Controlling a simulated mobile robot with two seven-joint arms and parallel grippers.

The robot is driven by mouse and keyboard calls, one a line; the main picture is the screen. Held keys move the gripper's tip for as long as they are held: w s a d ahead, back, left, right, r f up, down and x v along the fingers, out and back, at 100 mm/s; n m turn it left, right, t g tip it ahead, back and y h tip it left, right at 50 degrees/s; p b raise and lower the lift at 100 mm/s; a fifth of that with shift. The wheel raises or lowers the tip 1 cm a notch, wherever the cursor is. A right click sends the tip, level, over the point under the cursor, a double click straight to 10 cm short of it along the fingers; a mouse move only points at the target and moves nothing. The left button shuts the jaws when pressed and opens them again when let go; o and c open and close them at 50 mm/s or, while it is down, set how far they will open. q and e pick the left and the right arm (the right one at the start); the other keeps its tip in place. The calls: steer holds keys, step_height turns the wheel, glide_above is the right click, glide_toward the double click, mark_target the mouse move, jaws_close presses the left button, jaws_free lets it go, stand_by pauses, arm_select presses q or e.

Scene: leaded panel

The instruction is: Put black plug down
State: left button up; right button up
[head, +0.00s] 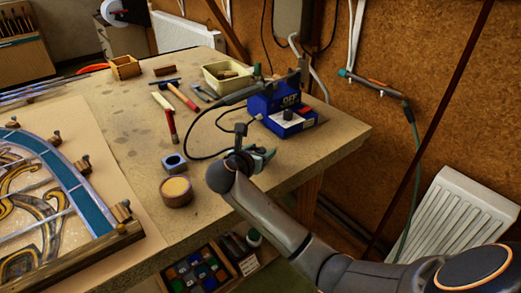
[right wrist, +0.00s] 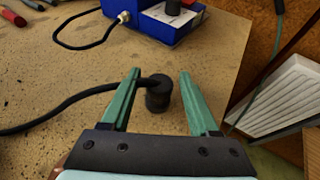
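The black plug (right wrist: 158,97) shows in the right wrist view as a short dark cylinder with a black cable (right wrist: 75,103) running off to the left. It appears to stand upright on the tabletop. My right gripper (right wrist: 161,74) has its two green fingers spread, one on each side of the plug, with a visible gap to each. In the head view my right gripper (head: 264,156) is low over the table's right part, and I cannot make out the plug there. My left gripper is not in view.
A blue soldering station (head: 290,115) reading OFF stands behind the gripper. A round tin (head: 176,192) and a small blue-grey block (head: 174,163) sit to the left. The leaded panel (head: 50,190) lies further left. The table's right edge is close by.

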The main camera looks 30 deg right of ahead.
steer(key=shift+o, duration=0.2)
steer(key=shift+s+a+r, duration=0.1)
steer(key=shift+a+r, duration=0.1)
steer(key=shift+r, duration=0.1)
steer(key=p+v, duration=0.1)
steer(key=v, duration=1)
steer(key=shift+s+a, duration=0.1)
steer(key=shift+a, duration=0.05)
steer(key=shift+s+a, duration=0.1)
